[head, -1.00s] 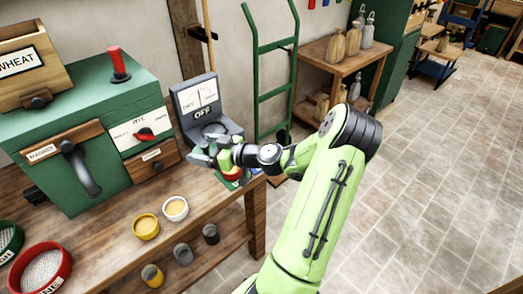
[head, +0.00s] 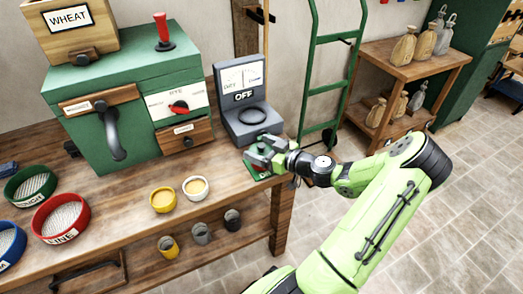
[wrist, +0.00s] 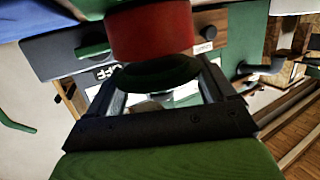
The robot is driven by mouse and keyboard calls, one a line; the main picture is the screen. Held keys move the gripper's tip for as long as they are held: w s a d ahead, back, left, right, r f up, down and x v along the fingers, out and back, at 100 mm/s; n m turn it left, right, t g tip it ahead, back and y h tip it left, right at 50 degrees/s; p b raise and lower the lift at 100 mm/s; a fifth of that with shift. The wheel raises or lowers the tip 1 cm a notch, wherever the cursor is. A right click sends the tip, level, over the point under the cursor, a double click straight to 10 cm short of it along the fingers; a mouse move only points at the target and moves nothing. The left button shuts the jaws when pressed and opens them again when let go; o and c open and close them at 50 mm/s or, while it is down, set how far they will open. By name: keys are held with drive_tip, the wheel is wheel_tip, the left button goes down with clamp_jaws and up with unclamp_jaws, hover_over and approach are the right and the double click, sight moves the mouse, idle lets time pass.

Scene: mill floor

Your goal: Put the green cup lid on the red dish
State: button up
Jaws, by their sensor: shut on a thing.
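My gripper (head: 262,153) is at the right end of the workbench, in front of the grey meter. In the wrist view it is shut on the green cup lid (wrist: 155,75), a dark green disc between the fingers. The red dish (wrist: 150,30) shows there as a red round wall right by the lid, at the fingertips. I cannot tell whether the lid and dish touch. In the head view my gripper hides most of both.
The grey meter (head: 245,115) marked OFF stands close behind my gripper. The green mill box (head: 130,95) is farther left. A yellow bowl (head: 163,200) and a white bowl (head: 195,188) stand left of my gripper. Red (head: 60,218) and green (head: 30,187) sieves lie at the far left.

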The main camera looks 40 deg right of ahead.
drive_tip(key=shift+f+b, duration=0.25)
drive_tip(key=shift+b, duration=0.25)
drive_tip(key=shift+f+b, duration=0.25)
drive_tip(key=shift+b, duration=0.1)
drive_tip(key=o, duration=0.9)
drive_tip(key=shift+r, duration=0.15)
